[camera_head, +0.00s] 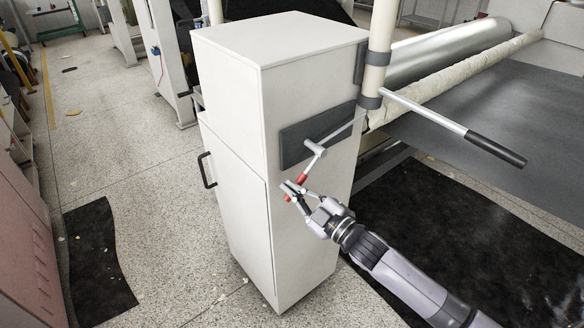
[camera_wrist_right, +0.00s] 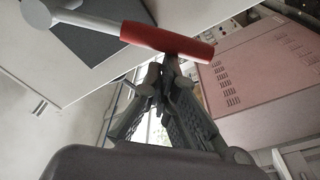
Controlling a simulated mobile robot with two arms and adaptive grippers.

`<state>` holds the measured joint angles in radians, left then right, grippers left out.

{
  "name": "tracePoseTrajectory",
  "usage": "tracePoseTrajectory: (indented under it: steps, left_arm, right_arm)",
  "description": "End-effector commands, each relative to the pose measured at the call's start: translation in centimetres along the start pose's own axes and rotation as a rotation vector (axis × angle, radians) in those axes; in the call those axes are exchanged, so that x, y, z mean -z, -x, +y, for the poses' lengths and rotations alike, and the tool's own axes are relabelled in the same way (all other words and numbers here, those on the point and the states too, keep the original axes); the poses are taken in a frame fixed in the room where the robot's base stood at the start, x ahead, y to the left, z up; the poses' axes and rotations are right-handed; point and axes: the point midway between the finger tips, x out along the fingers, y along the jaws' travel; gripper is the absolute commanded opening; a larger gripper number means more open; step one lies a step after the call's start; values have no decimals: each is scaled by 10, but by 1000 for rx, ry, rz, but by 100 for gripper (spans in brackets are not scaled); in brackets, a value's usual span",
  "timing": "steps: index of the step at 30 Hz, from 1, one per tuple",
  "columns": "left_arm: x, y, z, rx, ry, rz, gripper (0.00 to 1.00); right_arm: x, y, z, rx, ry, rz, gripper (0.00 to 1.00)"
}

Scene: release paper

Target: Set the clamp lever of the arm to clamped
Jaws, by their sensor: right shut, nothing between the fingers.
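The clamp lever has a red handle (camera_head: 302,180) and a grey metal hub (camera_head: 315,148). It sits on a dark plate (camera_head: 300,143) on the side of a white cabinet. The lever points down and slightly left from its hub. My right gripper (camera_head: 291,190) is at the lower end of the red handle, with its fingers together. In the right wrist view, the red handle (camera_wrist_right: 165,40) crosses just beyond the fingertips (camera_wrist_right: 168,66). The tips are at or very near the handle, not around it; contact cannot be told. My left gripper is not in view.
The white cabinet (camera_head: 232,190) stands close beside the lever. A long metal bar with a black grip (camera_head: 496,149) sticks out right, above my right arm. A roller (camera_head: 440,52) and grey sheet lie behind it. The floor left of the cabinet is mostly free.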

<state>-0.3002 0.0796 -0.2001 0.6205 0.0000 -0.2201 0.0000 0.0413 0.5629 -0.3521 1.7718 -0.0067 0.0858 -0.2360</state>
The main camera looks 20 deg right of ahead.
Motion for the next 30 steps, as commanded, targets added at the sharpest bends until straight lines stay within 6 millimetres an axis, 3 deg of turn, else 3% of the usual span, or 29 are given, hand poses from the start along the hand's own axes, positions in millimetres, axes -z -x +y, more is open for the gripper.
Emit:
tracePoseTrajectory:
  steps: [7, 18, 30]
  left_arm:
    - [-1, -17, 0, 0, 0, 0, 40]
    - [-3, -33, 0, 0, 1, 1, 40]
    - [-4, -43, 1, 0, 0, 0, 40]
  right_arm:
    - [-30, 4, -7, 35, 235, -4, 0]
    - [-67, 9, -2, 80, 565, -4, 0]
    - [-89, 12, 8, 110, 784, -3, 0]
